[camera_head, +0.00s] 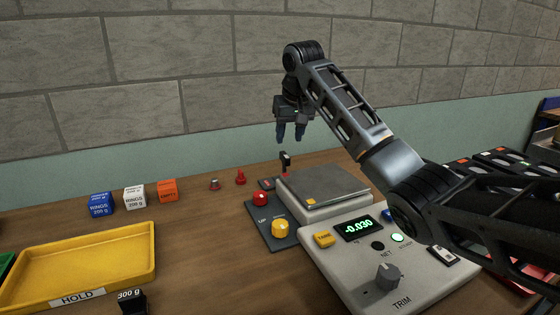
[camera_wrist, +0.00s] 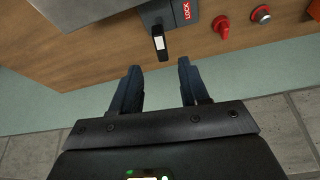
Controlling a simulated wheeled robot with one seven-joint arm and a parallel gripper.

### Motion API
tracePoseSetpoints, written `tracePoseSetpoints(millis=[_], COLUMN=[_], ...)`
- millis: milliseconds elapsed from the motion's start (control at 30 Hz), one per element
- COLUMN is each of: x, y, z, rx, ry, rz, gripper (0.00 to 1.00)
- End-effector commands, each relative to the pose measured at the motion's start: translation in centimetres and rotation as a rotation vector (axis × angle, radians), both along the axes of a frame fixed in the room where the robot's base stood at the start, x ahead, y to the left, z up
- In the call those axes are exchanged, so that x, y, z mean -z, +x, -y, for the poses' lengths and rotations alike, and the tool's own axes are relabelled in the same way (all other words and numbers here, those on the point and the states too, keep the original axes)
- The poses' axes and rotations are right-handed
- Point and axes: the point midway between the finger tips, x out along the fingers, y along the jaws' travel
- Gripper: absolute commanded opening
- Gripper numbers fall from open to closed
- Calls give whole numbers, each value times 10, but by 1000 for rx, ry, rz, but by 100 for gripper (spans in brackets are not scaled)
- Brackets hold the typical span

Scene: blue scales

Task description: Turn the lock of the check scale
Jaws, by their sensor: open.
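The check scale (camera_head: 347,262) stands on the wooden bench, with a grey weighing plate (camera_head: 322,185) and a green display (camera_head: 359,226) reading -0.030. Its lock lever (camera_head: 285,161) is a small black handle at the back left of the plate. In the wrist view the lock lever (camera_wrist: 160,41) has a pale face and points toward my gripper, beside a red LOCK label (camera_wrist: 187,11). My gripper (camera_head: 290,135) is open and empty, above and behind the lever. In the wrist view the fingertips of my gripper (camera_wrist: 159,67) are spread either side of the lever's line, apart from it.
A red button (camera_head: 260,199) and yellow knob (camera_head: 280,228) sit left of the plate. A red piece (camera_head: 240,178) and a small grey-red one (camera_head: 214,184) stand behind. Blue (camera_head: 100,203), white (camera_head: 134,197) and orange (camera_head: 168,190) boxes and a yellow tray (camera_head: 85,262) are left.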

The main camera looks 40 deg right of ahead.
Motion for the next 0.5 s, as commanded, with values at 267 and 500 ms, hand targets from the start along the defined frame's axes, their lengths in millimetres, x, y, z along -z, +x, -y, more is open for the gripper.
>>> tracePoseSetpoints(millis=[267, 500], x=[32, 61], y=[11, 23], z=[6, 10], rx=[1, -1], ry=[-1, 0], rz=[-4, -2], gripper=[45, 45])
